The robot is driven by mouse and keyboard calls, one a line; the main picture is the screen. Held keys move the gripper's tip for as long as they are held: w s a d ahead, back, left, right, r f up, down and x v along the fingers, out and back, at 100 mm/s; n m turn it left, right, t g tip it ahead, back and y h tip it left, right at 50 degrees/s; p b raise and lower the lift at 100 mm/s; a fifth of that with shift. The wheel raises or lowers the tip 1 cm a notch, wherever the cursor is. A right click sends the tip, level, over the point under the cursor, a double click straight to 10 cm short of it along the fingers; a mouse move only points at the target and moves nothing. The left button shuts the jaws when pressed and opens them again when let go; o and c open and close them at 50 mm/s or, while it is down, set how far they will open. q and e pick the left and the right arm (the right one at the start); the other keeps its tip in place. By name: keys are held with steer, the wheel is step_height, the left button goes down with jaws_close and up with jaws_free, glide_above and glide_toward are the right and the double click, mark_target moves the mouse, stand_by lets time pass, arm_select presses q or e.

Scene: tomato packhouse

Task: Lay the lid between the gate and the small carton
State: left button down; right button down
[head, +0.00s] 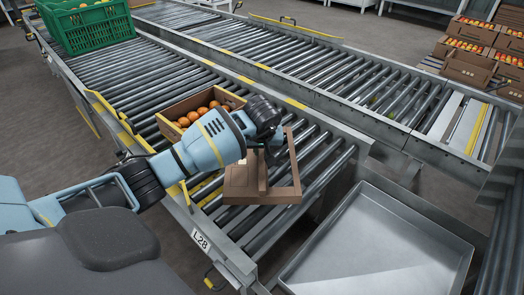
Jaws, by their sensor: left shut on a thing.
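The brown cardboard lid (243,183) is in my left gripper (266,152), over the near end of the roller conveyor. Whether the lid touches the rollers is unclear. The gripper's jaws are shut on it and partly hidden by my wrist. The small carton (169,127), an open brown box of orange-red tomatoes, stands on the rollers just beyond my left forearm, which hides part of it. Yellow parts (206,187) show at the conveyor's near side beside the lid; I cannot tell for sure which part is the gate. My right gripper is out of view.
A green crate (100,35) stands far up the same conveyor. A second roller conveyor (330,75) runs alongside. An empty grey metal tray (375,250) lies at the front right. Stacked cartons of tomatoes (470,68) stand at the upper right. Rollers right of the lid are bare.

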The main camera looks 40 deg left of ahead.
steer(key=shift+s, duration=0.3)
arm_select(q)
steer(key=shift+f, duration=0.1)
steer(key=c, duration=1.3)
jaws_free()
steer(key=shift+c, duration=0.2)
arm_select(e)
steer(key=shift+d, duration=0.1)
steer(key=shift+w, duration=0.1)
